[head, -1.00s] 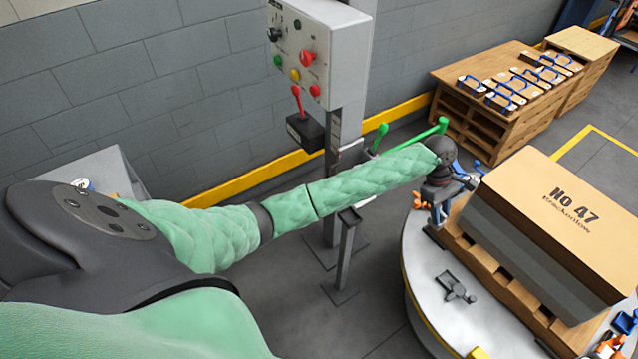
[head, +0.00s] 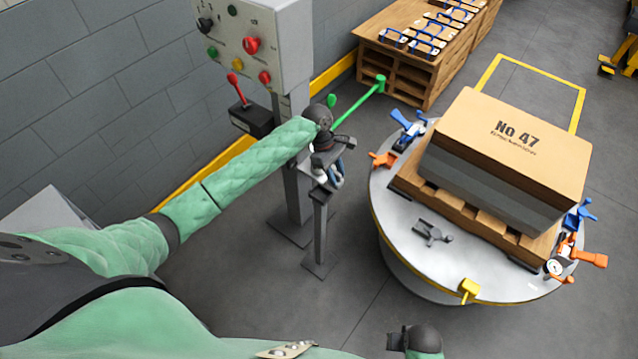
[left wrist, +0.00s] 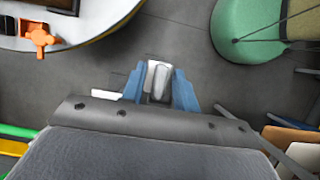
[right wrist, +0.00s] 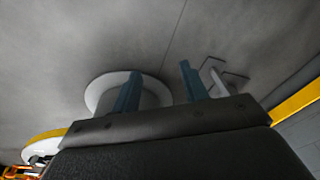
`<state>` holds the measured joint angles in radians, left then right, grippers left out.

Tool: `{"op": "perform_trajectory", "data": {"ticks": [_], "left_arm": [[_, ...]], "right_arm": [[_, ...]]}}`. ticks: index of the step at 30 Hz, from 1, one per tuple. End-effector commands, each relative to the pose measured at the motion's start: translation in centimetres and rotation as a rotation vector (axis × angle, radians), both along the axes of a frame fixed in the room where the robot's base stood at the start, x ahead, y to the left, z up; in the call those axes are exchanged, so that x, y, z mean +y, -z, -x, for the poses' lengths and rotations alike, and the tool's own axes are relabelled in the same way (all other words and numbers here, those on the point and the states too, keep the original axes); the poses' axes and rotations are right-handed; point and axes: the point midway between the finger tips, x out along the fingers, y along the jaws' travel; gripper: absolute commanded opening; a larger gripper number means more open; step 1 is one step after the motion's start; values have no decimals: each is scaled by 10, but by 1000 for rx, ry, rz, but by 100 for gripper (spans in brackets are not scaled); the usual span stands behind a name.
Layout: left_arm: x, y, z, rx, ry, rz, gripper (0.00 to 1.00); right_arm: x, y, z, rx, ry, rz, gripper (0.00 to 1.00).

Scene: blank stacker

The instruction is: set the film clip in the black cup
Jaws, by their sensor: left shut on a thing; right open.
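My left gripper (head: 335,180) is shut on a small pale grey and white piece, which I take for the film clip. It shows between the blue fingers in the left wrist view (left wrist: 158,80). In the head view the gripper is over or just beside the top of a thin grey post, where the dark cup (head: 320,194) sits, partly hidden. I cannot tell whether the clip touches the cup. My right gripper (right wrist: 160,90) is open and empty; its arm end shows at the bottom of the head view.
A control box (head: 250,45) with buttons and a red lever stands behind the post. A green bar (head: 358,105) runs close to my left wrist. The round table (head: 400,250) at right carries a pallet, the No 47 stack and several clamps. Floor between post and table is clear.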

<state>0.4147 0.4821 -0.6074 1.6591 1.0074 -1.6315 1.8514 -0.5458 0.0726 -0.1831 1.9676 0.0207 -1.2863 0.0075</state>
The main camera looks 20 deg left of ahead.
Motion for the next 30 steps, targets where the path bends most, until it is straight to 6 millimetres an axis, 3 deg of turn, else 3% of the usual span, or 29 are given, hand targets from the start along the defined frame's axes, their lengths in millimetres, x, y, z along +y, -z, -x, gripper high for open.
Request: {"op": "perform_trajectory", "data": {"ticks": [3,9,14,24,30], "left_arm": [[23,12,5,2,-2,-2,5],[44,26,9,0,0,1,5],[48,33,10,1,-1,1,5],[48,67,10,0,0,1,5],[48,70,10,-1,1,1,5]], "right_arm": [[-2,21,5,4,0,4,44],[-5,46,10,5,1,8,44],[-6,55,13,6,1,8,44],[-14,93,28,9,2,16,44],[-14,96,28,8,2,17,44]]}}
